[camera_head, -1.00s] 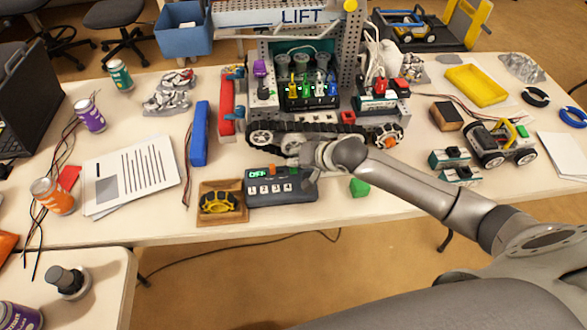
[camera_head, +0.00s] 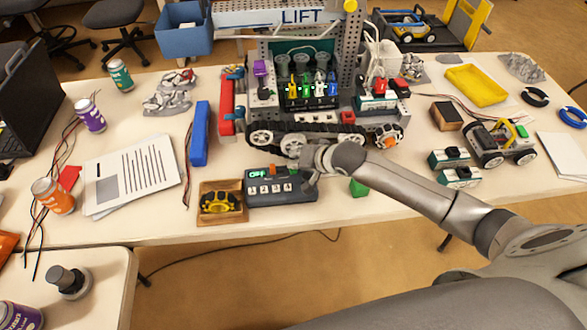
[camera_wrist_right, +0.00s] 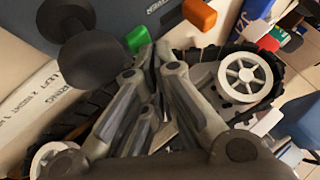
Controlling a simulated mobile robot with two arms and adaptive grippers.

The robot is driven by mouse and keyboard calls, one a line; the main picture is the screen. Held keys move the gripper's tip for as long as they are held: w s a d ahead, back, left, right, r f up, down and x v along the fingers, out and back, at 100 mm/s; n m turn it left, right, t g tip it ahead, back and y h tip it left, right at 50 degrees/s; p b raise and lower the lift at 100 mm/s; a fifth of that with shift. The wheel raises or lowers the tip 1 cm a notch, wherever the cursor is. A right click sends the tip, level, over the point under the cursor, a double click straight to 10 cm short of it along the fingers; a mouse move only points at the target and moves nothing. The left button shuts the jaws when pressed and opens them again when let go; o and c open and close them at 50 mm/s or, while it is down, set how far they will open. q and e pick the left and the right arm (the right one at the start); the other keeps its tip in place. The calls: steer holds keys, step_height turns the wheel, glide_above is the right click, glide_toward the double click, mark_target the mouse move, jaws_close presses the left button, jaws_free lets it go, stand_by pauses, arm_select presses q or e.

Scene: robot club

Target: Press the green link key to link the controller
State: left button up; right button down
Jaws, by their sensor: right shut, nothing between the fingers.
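The controller (camera_head: 282,198) is a dark grey box near the table's front edge, with a lit green display, white numbered keys and an orange switch (camera_head: 272,169). It also shows in the right wrist view (camera_wrist_right: 110,14). There, a small green key (camera_wrist_right: 137,39) stands at the controller's edge, between a black knob (camera_wrist_right: 90,56) and the orange switch. My right gripper (camera_head: 309,176) is shut and empty at the controller's right end. In the wrist view its fingertips (camera_wrist_right: 152,62) appear close to the green key; contact cannot be told. My left gripper is not in view.
A tracked robot with a lift frame (camera_head: 350,70) stands just behind the controller. A wooden tray with a yellow and black part (camera_head: 220,203) sits to its left. A green block (camera_head: 358,188) lies to the right, partly behind my arm. Paper sheets (camera_head: 130,175) lie further left.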

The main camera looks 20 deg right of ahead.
steer(key=shift+f, duration=0.4)
stand_by(0.3)
steer(key=shift+r, duration=0.15)
steer(key=shift+r+p, duration=0.7)
steer(key=shift+p, duration=0.4)
steer(key=shift+r, duration=0.1)
step_height(320, 180, up, 5)
steer(key=p, duration=0.5)
steer(key=shift+p, duration=0.4)
